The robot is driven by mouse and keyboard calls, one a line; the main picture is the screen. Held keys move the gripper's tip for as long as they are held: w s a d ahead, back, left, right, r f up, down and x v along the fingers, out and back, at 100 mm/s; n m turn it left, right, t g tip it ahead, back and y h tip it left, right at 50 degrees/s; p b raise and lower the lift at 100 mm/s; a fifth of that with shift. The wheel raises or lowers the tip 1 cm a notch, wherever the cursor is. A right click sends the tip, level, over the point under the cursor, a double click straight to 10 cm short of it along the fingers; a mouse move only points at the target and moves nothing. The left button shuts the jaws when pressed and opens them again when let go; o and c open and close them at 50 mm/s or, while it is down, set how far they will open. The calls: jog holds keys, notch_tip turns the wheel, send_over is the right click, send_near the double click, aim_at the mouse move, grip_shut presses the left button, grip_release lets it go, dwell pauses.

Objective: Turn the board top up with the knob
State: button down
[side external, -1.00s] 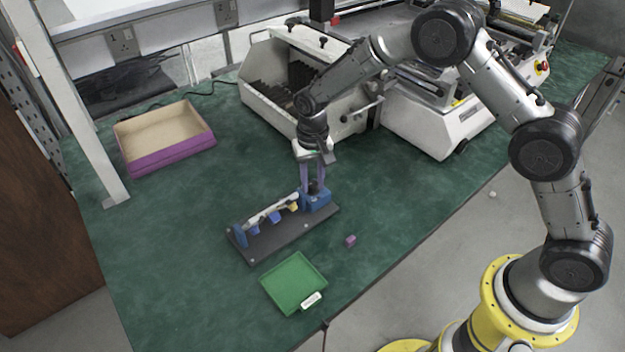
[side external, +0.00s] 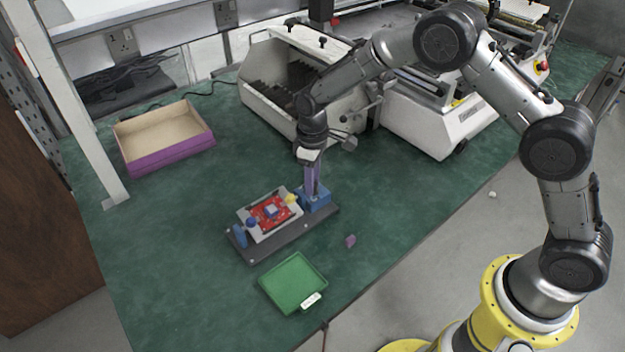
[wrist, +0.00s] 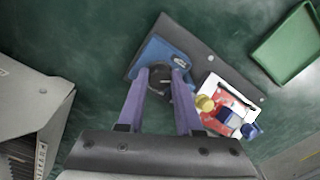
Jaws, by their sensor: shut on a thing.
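The board (side external: 269,213) is held in a fixture on a dark base plate (side external: 290,240). Its red face with a pale block shows upward in the side view, and it also shows in the wrist view (wrist: 228,105). Blue and yellow clamps grip its edges. A blue housing (side external: 316,199) stands at the right end of the fixture. The dark knob (wrist: 160,77) sits at that housing. My gripper (wrist: 160,84) has its purple fingers on both sides of the knob and is shut on it. In the side view my gripper (side external: 318,190) points down at the housing, where its fingers partly hide the knob.
A green tray (side external: 318,262) with a white label lies in front of the fixture. A small purple block (side external: 350,241) lies to its right. A purple-sided box (side external: 170,160) stands at the back left. A large white machine (side external: 262,98) stands behind.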

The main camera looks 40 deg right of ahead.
jog(key=shift+r+n, duration=0.1)
jog(key=shift+n, duration=0.7)
jog(key=c, duration=0.6)
grip_release()
notch_tip(320, 180, up, 14)
jog(key=shift+f, duration=0.1)
jog(key=shift+d, duration=0.1)
